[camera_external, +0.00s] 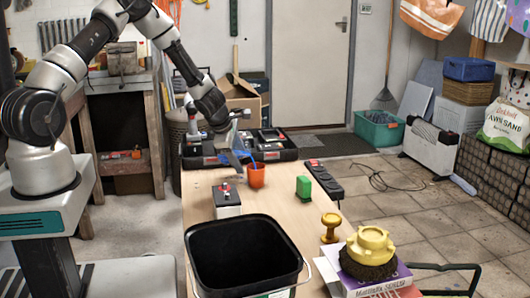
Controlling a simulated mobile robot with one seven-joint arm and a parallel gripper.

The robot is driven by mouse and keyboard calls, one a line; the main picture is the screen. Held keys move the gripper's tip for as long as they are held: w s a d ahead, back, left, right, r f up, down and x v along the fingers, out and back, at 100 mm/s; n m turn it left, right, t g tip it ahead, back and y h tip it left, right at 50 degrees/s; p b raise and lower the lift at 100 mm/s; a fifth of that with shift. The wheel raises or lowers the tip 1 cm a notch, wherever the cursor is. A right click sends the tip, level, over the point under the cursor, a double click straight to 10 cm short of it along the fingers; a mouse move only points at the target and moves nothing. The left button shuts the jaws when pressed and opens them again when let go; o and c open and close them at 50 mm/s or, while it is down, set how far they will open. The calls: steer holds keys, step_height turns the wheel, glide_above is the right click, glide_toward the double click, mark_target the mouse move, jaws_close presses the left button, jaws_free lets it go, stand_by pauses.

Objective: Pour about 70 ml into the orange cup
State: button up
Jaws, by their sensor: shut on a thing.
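The orange cup (257,178) stands upright on the wooden table, a little beyond its middle. My gripper (236,146) is just above and to the left of the cup. It is shut on a pale grey container (238,141), which looks tilted toward the cup. A thin blue streak (249,157) shows between the container and the cup's rim. I cannot tell whether it is liquid or part of the container. The inside of the cup and the level in it are hidden.
On the table (195,200), a battery-like box (227,205) stands before the cup and a green block (304,187) to its right. A black bucket (245,258), a yellow stamp-like piece (331,226) and a yellow gear-shaped piece (371,243) are nearer. A black toolbox (285,153) lies behind.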

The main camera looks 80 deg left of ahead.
mark_target(239, 145)
steer(key=shift+w+f+t+b, duration=0.1)
steer(key=shift+f+t+b, duration=0.3)
steer(key=shift+f, duration=0.3)
steer(key=shift+w+d+r+h, duration=0.1)
steer(key=shift+d+r+h, duration=0.05)
steer(key=shift+r+h, duration=0.15)
steer(key=shift+f+b, duration=0.2)
steer(key=shift+b, duration=0.2)
steer(key=shift+n+t+h, duration=0.4)
steer(key=shift+t+h, duration=0.2)
steer(key=shift+t, duration=0.1)
step_height(239, 145, up, 8)
steer(key=p, duration=0.3)
steer(key=shift+f+p, duration=0.2)
steer(key=shift+p, duration=0.15)
steer(key=shift+f+b, duration=0.8)
steer(key=shift+b, duration=0.35)
steer(key=shift+s+a+f+t+b, duration=0.2)
steer(key=shift+t+b, duration=0.2)
steer(key=shift+b, duration=0.45)
steer(key=shift+h, duration=0.3)
steer(key=shift+b, duration=0.3)
